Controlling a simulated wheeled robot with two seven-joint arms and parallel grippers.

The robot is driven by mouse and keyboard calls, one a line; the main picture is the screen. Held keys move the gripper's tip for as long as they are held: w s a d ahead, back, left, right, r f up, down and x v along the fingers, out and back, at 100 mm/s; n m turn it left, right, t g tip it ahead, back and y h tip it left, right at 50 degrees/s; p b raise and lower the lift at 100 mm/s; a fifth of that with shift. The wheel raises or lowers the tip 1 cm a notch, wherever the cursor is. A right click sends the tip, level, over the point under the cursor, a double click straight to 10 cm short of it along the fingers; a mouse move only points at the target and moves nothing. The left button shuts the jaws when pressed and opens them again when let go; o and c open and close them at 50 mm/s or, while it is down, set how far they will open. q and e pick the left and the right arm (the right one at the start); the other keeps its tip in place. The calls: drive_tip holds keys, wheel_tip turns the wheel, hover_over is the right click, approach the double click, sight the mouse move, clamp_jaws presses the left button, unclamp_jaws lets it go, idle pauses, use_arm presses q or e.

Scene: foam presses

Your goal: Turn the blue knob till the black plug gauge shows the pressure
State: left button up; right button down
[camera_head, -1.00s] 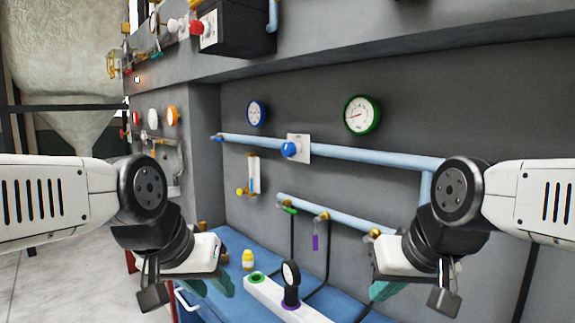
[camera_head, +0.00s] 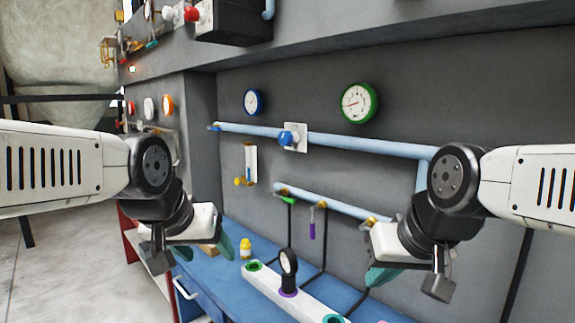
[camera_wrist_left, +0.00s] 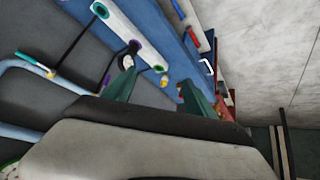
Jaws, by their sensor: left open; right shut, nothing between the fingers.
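The blue knob (camera_head: 286,138) sits on a white plate on the upper light-blue pipe, on the grey wall. The black plug gauge (camera_head: 288,264) stands upright in a purple-ringed socket of the white strip on the blue bench; its dial is too small to read. It also shows in the left wrist view (camera_wrist_left: 133,47). My left gripper (camera_head: 206,254) is open and empty, left of the plug gauge and well below the knob; its green fingers show in the left wrist view (camera_wrist_left: 158,93). My right gripper (camera_head: 380,277) is shut and empty, right of the plug gauge. Neither touches the knob.
A blue-rimmed gauge (camera_head: 253,102) and a green-rimmed gauge (camera_head: 359,103) hang above the pipe. A lower pipe (camera_head: 330,203) carries small valves and black hoses. A yellow bottle (camera_head: 246,249) stands on the blue bench (camera_head: 215,285). A dark ledge overhangs above.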

use_arm(q)
drive_tip(key=w+a+r+t+y, duration=0.25)
drive_tip(key=w+r, duration=0.35)
drive_tip(key=w, duration=0.5)
drive_tip(key=m+t+h, duration=0.3)
drive_tip(key=m+h, duration=0.4)
drive_tip(key=h, duration=0.7)
approach(282, 140)
drive_tip(key=x, duration=0.4)
drive_tip(key=shift+d, duration=0.15)
drive_tip(key=x, duration=0.7)
drive_tip(key=shift+w+d, duration=0.1)
drive_tip(key=shift+w, duration=0.15)
